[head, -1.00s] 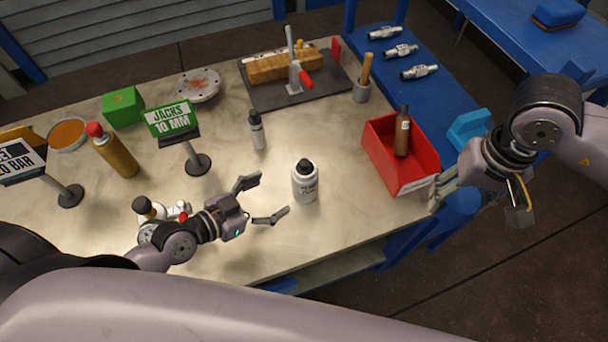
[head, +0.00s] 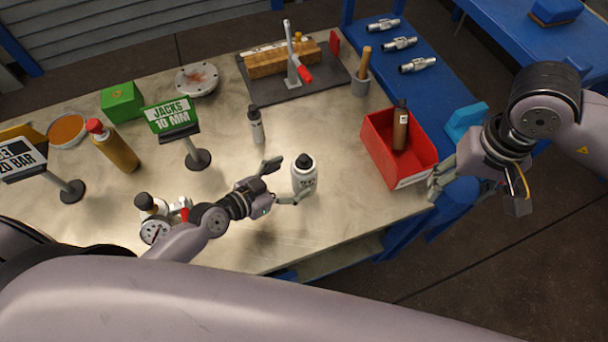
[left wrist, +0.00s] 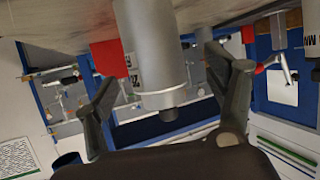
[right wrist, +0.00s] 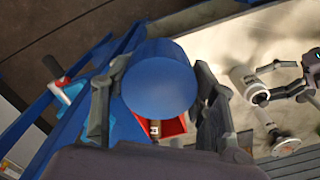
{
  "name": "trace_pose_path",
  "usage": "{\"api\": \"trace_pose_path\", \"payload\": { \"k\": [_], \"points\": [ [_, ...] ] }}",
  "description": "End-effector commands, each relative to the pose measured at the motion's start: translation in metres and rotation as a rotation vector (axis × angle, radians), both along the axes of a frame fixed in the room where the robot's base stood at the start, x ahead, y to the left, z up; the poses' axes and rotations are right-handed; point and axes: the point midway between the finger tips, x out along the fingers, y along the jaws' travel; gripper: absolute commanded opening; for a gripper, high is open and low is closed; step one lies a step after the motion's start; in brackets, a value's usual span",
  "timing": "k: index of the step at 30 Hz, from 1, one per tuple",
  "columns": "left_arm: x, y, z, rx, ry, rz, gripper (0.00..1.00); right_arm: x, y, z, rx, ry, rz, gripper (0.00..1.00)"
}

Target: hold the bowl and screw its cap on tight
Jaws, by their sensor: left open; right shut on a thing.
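A white bottle-like vessel (head: 304,180) with a dark top stands upright on the table. It also fills the upper middle of the left wrist view (left wrist: 152,45). My left gripper (head: 286,182) is open beside it, its fingers spread at the vessel's left side. In the left wrist view the vessel shows between the fingers, with a gap on each side. My right gripper (head: 441,185) is beyond the table's right edge, beside the red bin. It is shut on a blue cylinder (right wrist: 160,82). I cannot tell whether this cylinder is the bowl or the cap.
The red bin (head: 405,180) holds a brown bottle (head: 400,130). A small grey bottle (head: 256,125), a sign stand (head: 197,160) and a gauge fitting (head: 155,228) stand near my left arm. A clamp board (head: 260,90) is at the back. The table's front right is clear.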

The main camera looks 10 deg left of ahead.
Motion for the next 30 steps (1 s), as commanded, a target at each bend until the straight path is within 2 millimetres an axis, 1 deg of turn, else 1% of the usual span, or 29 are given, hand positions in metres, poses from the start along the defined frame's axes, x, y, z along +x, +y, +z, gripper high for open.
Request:
{"api": "trace_pose_path", "payload": {
  "k": [3,6,10,13,22,23,30],
  "points": [
    [0.011,-0.01,-0.002,-0.004,-0.001,0.002,0.78,0.0,0.0,0.008,0.0,0.0,0.0,0.3],
    [0.02,-0.021,-0.008,-0.003,0.001,0.001,0.78,0.0,0.0,0.014,0.0,0.0,0.0,0.3],
    [0.032,-0.028,-0.017,-0.001,-0.001,0.001,0.78,0.0,0.0,0.014,0.0,0.0,0.0,0.3],
    [0.035,-0.031,-0.019,-0.001,0.001,0.0,0.78,0.0,0.0,0.014,0.0,0.0,0.0,0.3],
    [0.035,-0.03,-0.02,0.0,0.0,0.0,0.78,0.0,0.0,0.014,0.0,0.0,0.0,0.3],
    [0.035,-0.03,-0.02,0.0,0.0,0.0,0.77,0.0,0.0,0.014,0.0,0.0,0.0,0.3],
    [0.035,-0.03,-0.02,0.0,0.0,0.0,0.61,0.0,0.0,0.014,0.0,0.0,0.0,0.3]
  ]
}}
